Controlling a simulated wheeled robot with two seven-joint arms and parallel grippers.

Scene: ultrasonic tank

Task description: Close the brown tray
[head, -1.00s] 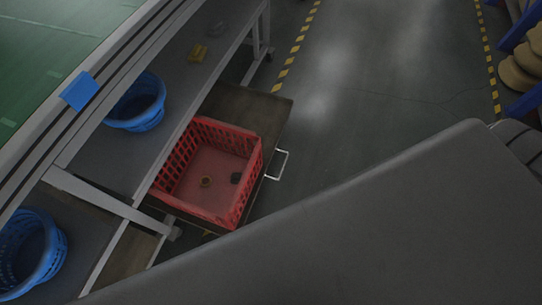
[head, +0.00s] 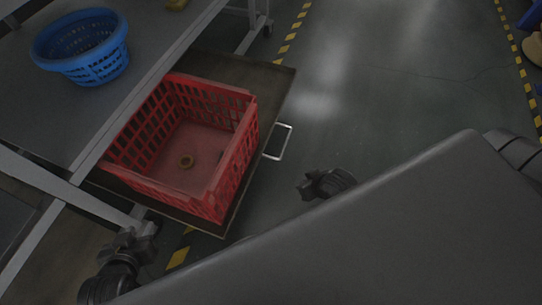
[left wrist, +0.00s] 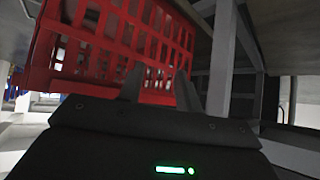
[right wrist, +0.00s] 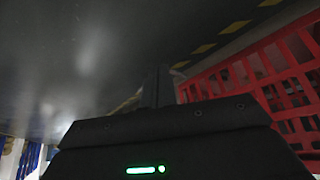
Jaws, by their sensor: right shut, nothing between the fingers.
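The brown tray (head: 262,78) sticks out from under the workbench, with a pale wire handle (head: 278,142) on its outer edge. A red basket (head: 213,205) stands on it and hides much of its surface. My left gripper (head: 128,238) is near the tray's near left corner, below the basket in the picture. In the left wrist view its two fingers (left wrist: 160,88) are apart and empty, in front of the basket. My right gripper (head: 308,186) is over the floor to the right of the handle, apart from it. In the right wrist view its fingers (right wrist: 157,86) are together.
A blue basket (head: 95,65) stands on the workbench's grey shelf (head: 60,110). A bench leg is beside my left gripper. The floor (head: 375,110) right of the tray is clear, with yellow-striped lines.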

